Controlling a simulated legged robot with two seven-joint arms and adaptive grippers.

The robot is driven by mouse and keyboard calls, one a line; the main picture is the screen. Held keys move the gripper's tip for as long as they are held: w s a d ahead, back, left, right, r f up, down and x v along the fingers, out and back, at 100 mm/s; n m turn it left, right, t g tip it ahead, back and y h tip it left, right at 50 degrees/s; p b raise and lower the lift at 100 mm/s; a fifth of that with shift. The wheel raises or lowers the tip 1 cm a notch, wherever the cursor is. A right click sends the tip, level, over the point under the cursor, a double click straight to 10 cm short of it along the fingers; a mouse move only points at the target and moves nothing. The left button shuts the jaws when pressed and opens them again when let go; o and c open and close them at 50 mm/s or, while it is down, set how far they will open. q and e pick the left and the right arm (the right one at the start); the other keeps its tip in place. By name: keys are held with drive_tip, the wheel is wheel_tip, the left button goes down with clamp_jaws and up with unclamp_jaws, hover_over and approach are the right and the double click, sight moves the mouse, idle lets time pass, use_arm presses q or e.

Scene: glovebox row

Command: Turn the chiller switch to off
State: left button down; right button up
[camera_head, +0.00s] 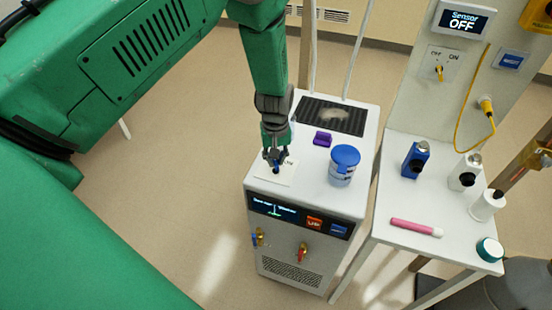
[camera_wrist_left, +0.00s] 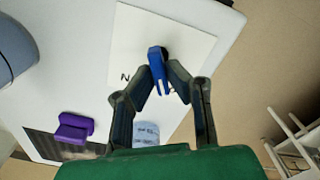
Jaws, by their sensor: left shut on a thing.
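The chiller (camera_head: 257,228) is a white cabinet with a dark display panel on its front. A white switch plate (camera_head: 266,174) lies on its top at the left; it also shows in the left wrist view (camera_wrist_left: 195,42). The blue chiller switch handle (camera_wrist_left: 156,58) stands on this plate, with part of an "N" label visible beside it. My left gripper (camera_head: 275,162) comes down over the plate. In the left wrist view its fingers (camera_wrist_left: 164,78) are shut on the blue handle. The fingers hide part of the lettering, so I cannot read the switch position.
A purple block (camera_head: 322,138), a blue-lidded jar (camera_head: 344,165) and a dark mat (camera_head: 333,115) are on the chiller top. Brass valves (camera_head: 302,252) stick out of its front. The side table (camera_head: 405,205) at right holds bottles and a pink tube (camera_head: 415,228).

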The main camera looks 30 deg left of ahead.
use_arm(q)
drive_tip(key=shift+w, duration=0.1)
drive_tip(key=c, duration=1.6)
unclamp_jaws()
drive_tip(key=shift+r, duration=0.2)
wheel_tip(320, 180, up, 11)
drive_tip(key=shift+r, duration=0.2)
drive_tip(key=shift+w, duration=0.1)
